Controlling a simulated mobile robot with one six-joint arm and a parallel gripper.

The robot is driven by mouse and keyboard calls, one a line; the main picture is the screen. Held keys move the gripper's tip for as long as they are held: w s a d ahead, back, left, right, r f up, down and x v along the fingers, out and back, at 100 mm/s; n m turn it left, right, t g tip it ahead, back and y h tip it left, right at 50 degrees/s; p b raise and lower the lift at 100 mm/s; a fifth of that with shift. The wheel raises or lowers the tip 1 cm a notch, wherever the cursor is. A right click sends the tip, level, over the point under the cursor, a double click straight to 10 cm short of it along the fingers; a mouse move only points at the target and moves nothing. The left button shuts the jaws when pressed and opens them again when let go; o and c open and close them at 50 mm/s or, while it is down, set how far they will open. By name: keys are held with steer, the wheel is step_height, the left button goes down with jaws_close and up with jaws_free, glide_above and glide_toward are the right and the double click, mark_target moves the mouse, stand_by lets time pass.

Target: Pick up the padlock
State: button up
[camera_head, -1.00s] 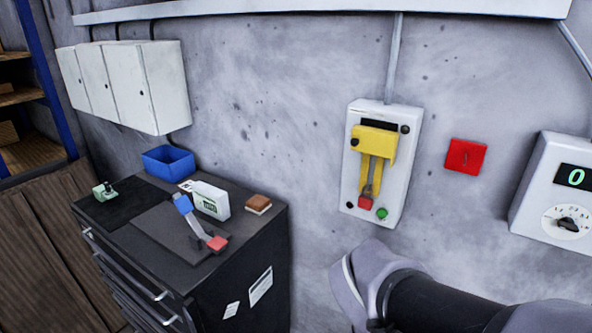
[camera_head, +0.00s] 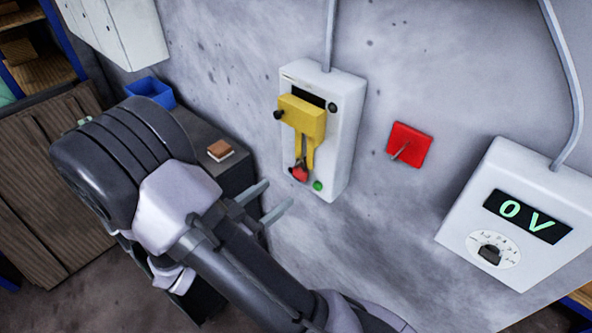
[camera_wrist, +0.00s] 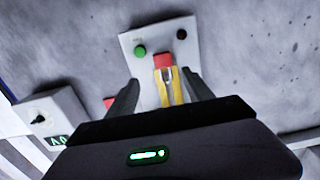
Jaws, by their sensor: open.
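The red padlock (camera_head: 299,174) hangs by its shackle at the lower end of the yellow bars on the white wall box (camera_head: 345,130). In the wrist view the padlock (camera_wrist: 163,61) shows beyond and between my fingertips, with the yellow bars below it in the picture. My gripper (camera_head: 279,193) is open and empty, its two pale fingers pointing toward the lower part of the box. In the wrist view the dark fingers of my gripper (camera_wrist: 161,78) stand apart. They do not appear to touch the padlock.
A green button (camera_head: 317,186) sits beside the padlock. A red square plate (camera_head: 408,146) and a meter reading 0 V (camera_head: 520,215) are on the wall to the right. A dark cabinet with a blue bin (camera_head: 150,91) stands left, partly hidden by my arm.

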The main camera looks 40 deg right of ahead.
mark_target(297, 172)
steer(key=d, duration=0.2)
steer(key=w+d, duration=0.1)
steer(key=d, duration=0.5)
steer(key=shift+w+d, duration=0.15)
steer(key=shift+d, duration=0.05)
steer(key=shift+a, duration=0.1)
steer(key=shift+c, duration=0.9)
jaws_close()
steer(key=shift+r, duration=0.15)
